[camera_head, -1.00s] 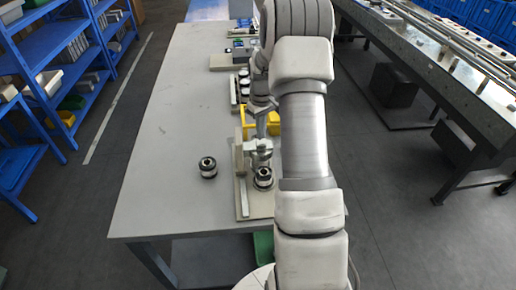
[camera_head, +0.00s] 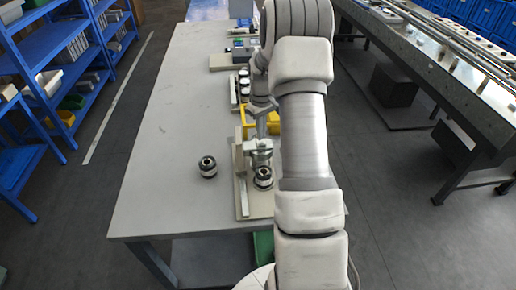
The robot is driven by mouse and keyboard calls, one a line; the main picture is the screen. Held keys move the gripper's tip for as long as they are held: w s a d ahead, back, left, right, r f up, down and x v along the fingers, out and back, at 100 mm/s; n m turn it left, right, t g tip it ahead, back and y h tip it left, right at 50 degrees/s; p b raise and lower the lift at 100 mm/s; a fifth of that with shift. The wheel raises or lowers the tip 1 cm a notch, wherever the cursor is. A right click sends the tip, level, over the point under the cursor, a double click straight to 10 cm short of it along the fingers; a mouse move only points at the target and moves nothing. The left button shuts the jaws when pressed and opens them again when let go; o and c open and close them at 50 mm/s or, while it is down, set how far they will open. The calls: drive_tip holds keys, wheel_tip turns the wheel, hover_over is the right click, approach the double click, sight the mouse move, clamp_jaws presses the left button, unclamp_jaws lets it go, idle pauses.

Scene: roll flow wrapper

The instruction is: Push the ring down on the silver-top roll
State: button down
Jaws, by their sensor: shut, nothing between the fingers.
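Two small rolls with dark and silver bands show near the front of the table. One roll (camera_head: 208,167) stands upright on the bare table left of the fixture. The other roll (camera_head: 263,178) stands on the base plate of the fixture (camera_head: 241,185), just in front of its silver metal part (camera_head: 259,150). Which roll is the silver-top one, and where the ring sits, is too small to tell. My gripper (camera_head: 260,137) points down just behind the silver part, shut and empty. Its fingertips are small and partly hidden, and I cannot tell whether they touch anything.
A tray (camera_head: 234,92) with several dark-and-white pieces lies farther back. The left part of the grey table (camera_head: 160,150) is clear. My arm hides the right side.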

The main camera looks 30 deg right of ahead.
sight(261, 142)
drive_tip(key=shift+f+b, duration=1.25)
drive_tip(key=shift+f, duration=0.8)
drive_tip(key=shift+r+p, duration=2.7)
drive_tip(key=shift+r, duration=1.65)
